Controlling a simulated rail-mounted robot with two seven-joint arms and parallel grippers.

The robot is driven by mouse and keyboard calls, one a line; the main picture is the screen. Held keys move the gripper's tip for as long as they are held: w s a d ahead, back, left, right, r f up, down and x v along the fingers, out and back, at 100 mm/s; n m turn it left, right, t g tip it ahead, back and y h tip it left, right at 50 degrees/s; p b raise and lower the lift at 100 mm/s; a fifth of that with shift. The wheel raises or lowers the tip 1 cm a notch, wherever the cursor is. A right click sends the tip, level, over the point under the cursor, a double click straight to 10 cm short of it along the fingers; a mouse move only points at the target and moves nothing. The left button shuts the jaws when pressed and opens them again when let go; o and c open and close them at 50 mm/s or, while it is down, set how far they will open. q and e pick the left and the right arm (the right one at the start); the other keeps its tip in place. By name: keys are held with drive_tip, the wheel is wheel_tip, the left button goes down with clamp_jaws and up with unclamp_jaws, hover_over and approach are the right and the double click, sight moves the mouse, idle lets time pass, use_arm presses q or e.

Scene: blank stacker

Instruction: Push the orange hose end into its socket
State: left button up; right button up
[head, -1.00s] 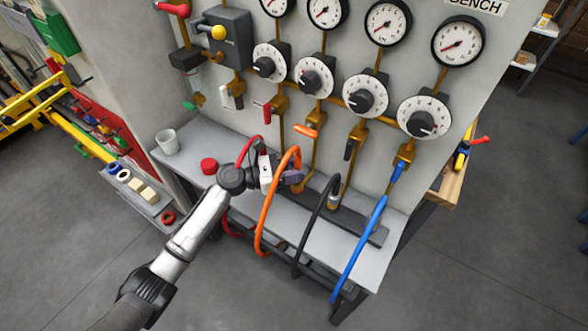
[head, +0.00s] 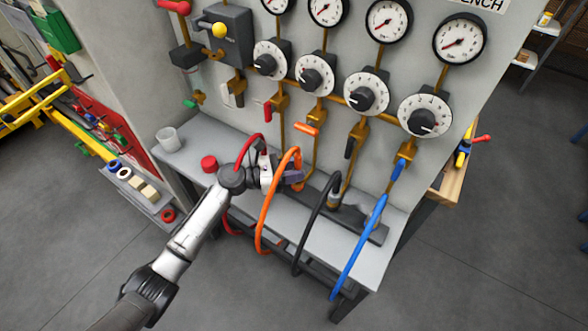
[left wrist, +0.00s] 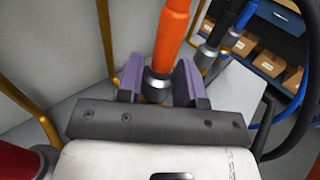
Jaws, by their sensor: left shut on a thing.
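The orange hose (head: 262,218) loops up from below the bench front and bends down into my left gripper (head: 293,177). In the left wrist view, the purple fingers (left wrist: 158,70) are shut around the hose end's grey metal collar (left wrist: 159,82), below the orange tube (left wrist: 173,25). In the head view, a brass pipe (head: 316,155) runs down from the valve with the orange lever towards the dark strip by the gripper. The socket is mostly hidden by the gripper and hose; I cannot tell whether the end is inside it.
The black hose (head: 309,229) and blue hose (head: 358,247) stand to the right of the gripper. The red hose (head: 241,152) is close on its left. A red cap (head: 209,164) and a grey cup (head: 168,139) are on the bench. Dials and gauges fill the panel above.

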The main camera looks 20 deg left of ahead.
idle(0.5)
use_arm(q)
drive_tip(key=shift+f, duration=0.55)
idle(0.9)
drive_tip(key=shift+f, duration=0.2)
idle(0.5)
drive_tip(key=o, duration=1)
drive_tip(key=p+v, duration=0.2)
drive_tip(key=v, duration=1.2)
drive_tip(key=shift+f, duration=0.1)
drive_tip(key=shift+d, duration=0.15)
